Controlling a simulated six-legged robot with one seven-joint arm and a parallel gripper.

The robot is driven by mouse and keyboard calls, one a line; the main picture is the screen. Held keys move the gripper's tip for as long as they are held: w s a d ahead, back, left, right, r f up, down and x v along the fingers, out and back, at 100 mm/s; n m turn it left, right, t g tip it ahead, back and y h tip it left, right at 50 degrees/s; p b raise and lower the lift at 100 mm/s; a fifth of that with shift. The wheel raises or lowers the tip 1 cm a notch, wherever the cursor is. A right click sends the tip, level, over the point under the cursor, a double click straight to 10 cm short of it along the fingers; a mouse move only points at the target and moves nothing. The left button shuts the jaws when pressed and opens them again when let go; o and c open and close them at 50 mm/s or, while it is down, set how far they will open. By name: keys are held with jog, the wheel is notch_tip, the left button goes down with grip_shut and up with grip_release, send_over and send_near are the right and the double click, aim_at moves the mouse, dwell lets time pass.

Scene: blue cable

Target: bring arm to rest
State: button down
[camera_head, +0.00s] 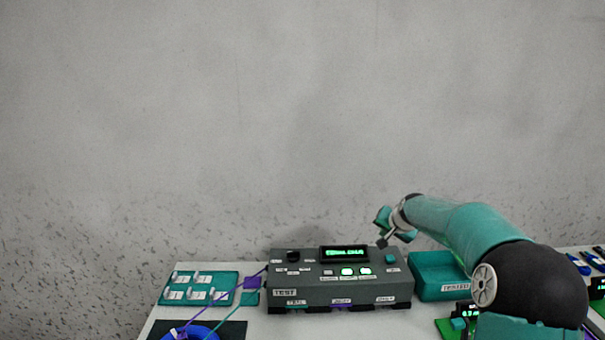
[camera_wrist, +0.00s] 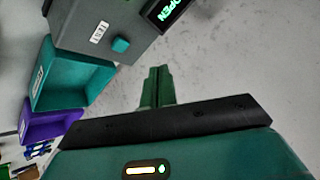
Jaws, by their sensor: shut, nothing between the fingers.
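My arm reaches in from the right in the head view. My gripper (camera_head: 382,242) hangs above the right end of the grey test box. In the wrist view the fingers of my gripper (camera_wrist: 157,75) are together with nothing between them, and the floor or wall behind them is plain grey. The blue cable (camera_head: 195,332) lies coiled on a dark mat at the front left, partly cut off by the frame. It is apart from my gripper.
The grey test box (camera_head: 340,290) has a lit green display and a teal button (camera_wrist: 121,44). A teal bin (camera_head: 432,278) stands right of it, and a purple bin (camera_wrist: 50,126) shows in the wrist view. A teal board (camera_head: 187,299) with white clips lies left. Purple and teal leads cross nearby.

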jog(key=s+a+r+n+g, duration=0.1)
jog(key=s+a+r, duration=0.3)
jog(key=s, duration=0.2)
jog(key=s+a+r+n, duration=0.2)
jog(key=s+a+r, duration=0.15)
jog(key=s, duration=0.35)
jog(key=s+a+f+n+g, duration=0.1)
jog(key=s+a, duration=0.1)
jog(key=s, duration=1.5)
jog(key=s+a+f+n+g, duration=0.1)
jog(key=s+a+n, duration=0.1)
jog(key=s, duration=1.5)
jog(key=shift+a+h, duration=0.15)
jog(key=shift+h, duration=0.25)
jog(key=shift+s, duration=0.1)
